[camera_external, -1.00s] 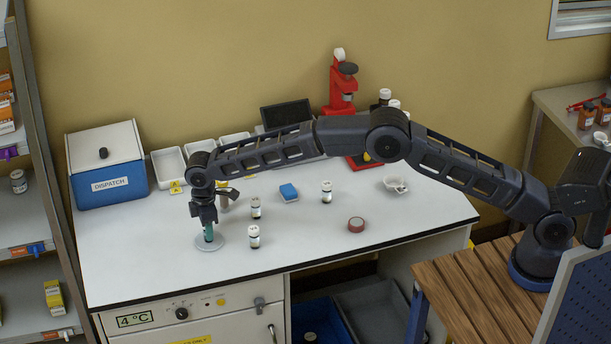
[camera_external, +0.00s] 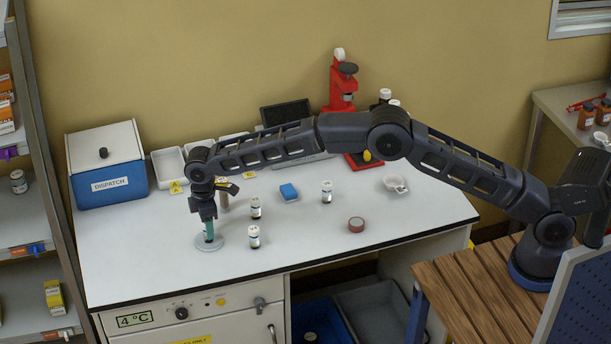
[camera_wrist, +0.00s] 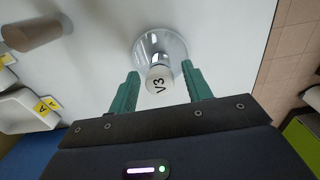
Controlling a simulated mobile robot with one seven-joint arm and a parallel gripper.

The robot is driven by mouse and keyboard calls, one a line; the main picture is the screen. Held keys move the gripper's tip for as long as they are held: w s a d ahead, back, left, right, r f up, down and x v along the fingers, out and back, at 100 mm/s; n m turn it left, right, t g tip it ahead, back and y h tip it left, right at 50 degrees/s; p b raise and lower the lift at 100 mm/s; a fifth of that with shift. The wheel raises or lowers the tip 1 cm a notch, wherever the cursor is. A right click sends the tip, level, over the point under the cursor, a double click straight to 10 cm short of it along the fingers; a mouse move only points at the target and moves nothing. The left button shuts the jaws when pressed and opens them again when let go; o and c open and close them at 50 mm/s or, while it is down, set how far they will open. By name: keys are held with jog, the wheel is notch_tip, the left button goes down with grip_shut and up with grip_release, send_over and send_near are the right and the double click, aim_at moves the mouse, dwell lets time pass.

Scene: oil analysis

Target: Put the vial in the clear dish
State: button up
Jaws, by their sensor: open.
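The vial (camera_wrist: 157,84), with a white cap marked V3, stands upright in the round clear dish (camera_wrist: 143,47) in the wrist view. The dish also shows on the white bench near its front left in the external view (camera_external: 209,244). My gripper (camera_wrist: 160,70) is open, with one teal finger on each side of the vial and a visible gap to each. In the external view my gripper (camera_external: 208,230) points down just above the dish and hides most of the vial.
Two white-capped vials (camera_external: 255,208) (camera_external: 253,237) stand close to the right of the dish. A brown cylinder (camera_external: 224,199) stands behind it. A blue block (camera_external: 289,192), another vial (camera_external: 326,192) and a red-brown ring (camera_external: 356,225) lie further right. The bench's front left is clear.

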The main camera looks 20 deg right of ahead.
notch_tip(320, 180, up, 10)
jog(key=shift+r, duration=0.25)
